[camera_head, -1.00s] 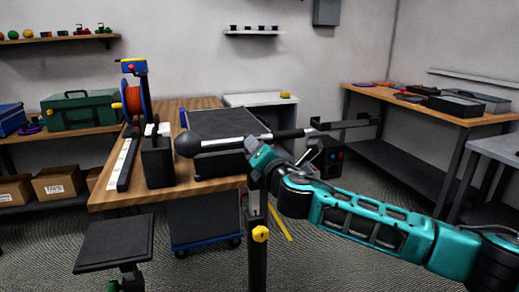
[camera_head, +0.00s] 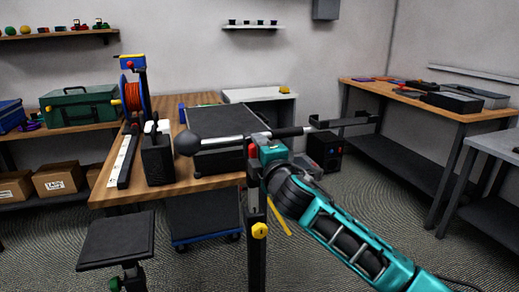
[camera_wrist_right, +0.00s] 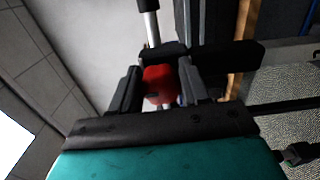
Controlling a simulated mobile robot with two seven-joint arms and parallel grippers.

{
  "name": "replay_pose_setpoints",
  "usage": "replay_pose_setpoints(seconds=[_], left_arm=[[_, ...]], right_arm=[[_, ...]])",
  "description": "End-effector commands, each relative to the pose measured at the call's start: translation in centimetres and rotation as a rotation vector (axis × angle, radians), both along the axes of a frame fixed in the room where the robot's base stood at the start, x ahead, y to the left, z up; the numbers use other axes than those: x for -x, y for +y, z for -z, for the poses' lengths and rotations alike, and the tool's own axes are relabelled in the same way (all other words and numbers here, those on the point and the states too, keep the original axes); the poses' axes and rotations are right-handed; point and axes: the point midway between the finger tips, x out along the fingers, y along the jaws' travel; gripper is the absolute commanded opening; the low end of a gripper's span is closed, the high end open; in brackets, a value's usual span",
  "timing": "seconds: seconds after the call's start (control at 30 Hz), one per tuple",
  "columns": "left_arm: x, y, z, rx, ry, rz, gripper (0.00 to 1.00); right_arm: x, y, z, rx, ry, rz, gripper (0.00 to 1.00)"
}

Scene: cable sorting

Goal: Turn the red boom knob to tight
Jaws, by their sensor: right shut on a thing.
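The red boom knob (camera_wrist_right: 158,84) sits between the two dark fingers of my right gripper (camera_wrist_right: 155,88) in the right wrist view. The fingers are closed on its sides. In the head view, a small patch of the red knob (camera_head: 253,151) shows beside my right gripper (camera_head: 262,150), at the top of the stand post (camera_head: 256,205). The knob's tightness cannot be told. My left gripper is out of view.
A yellow knob (camera_head: 260,230) is lower on the post. Behind the boom, a wooden table (camera_head: 118,192) holds a black case (camera_head: 217,125), a power strip (camera_head: 124,158) and an orange cable reel (camera_head: 138,98).

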Motion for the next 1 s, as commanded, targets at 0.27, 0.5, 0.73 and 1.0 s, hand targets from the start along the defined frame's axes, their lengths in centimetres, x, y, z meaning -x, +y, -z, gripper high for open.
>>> replay_pose_setpoints(seconds=[0.27,0.5,0.73,1.0], left_arm=[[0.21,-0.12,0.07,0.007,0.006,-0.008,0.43],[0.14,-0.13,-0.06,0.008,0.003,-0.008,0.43],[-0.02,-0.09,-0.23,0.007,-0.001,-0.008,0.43],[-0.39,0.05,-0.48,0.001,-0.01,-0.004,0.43]], right_arm=[[0.0,0.0,0.15,-0.034,0.014,0.0,0.15],[0.0,0.01,0.14,-0.036,0.014,0.0,0.15],[0.0,0.01,0.12,-0.035,0.013,0.0,0.58],[0.01,0.01,0.32,-0.033,0.017,0.0,0.68]])
